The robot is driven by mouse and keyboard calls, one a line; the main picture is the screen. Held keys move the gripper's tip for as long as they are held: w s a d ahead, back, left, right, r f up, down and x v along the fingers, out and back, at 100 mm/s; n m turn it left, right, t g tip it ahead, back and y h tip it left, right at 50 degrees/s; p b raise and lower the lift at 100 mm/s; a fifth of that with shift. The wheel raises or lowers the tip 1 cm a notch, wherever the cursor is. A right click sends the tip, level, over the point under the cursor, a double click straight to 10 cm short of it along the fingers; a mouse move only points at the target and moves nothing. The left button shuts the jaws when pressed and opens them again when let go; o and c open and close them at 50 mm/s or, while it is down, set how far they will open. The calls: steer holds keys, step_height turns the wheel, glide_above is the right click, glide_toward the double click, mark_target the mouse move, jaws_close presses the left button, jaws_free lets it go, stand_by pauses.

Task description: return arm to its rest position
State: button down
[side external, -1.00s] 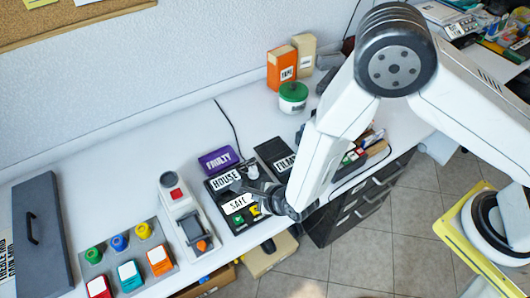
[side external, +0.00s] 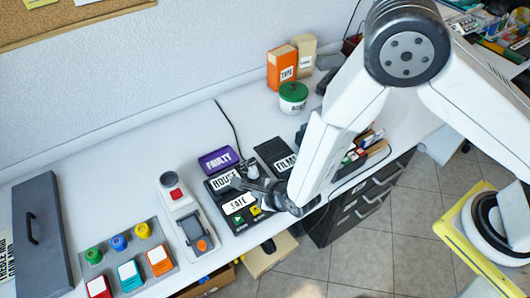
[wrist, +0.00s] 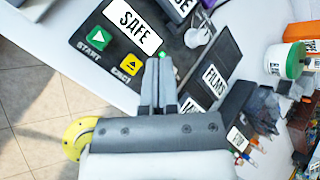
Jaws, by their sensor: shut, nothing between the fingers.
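My arm reaches in from the right in the side external view. My gripper (side external: 243,183) is over the black panel (side external: 226,215) with the HOUSE and SAFE labels. In the wrist view my gripper (wrist: 158,62) has its two fingers together, with nothing between them. The fingers point to the panel's edge beside the yellow EJECT button (wrist: 131,64) and the green START button (wrist: 100,36). Whether the fingertips touch the panel cannot be told.
A FILMS case (side external: 277,155) and a purple FAULTY case (side external: 217,160) lie behind the panel. A grey device (side external: 186,220) and a board of coloured buttons (side external: 123,250) are to the left. A green-lidded jar (side external: 293,97) and boxes stand at the back.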

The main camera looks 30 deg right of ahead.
steer(key=d+r+n+g, duration=0.3)
steer(key=d+r+n, duration=0.8)
steer(key=d+n, duration=0.15)
steer(key=s+d+r+n+g+h, duration=0.1)
steer(key=s+d+r+n, duration=0.2)
steer(key=s+d+n, duration=0.2)
steer(key=s+d+r+n+g+h, duration=0.1)
steer(key=s+d+r+n+g, duration=0.1)
steer(key=s+d+r+n, duration=0.2)
steer(key=s+d+n, duration=0.1)
steer(key=d+n, duration=0.2)
steer(key=d, duration=0.1)
steer(key=shift+d, duration=0.2)
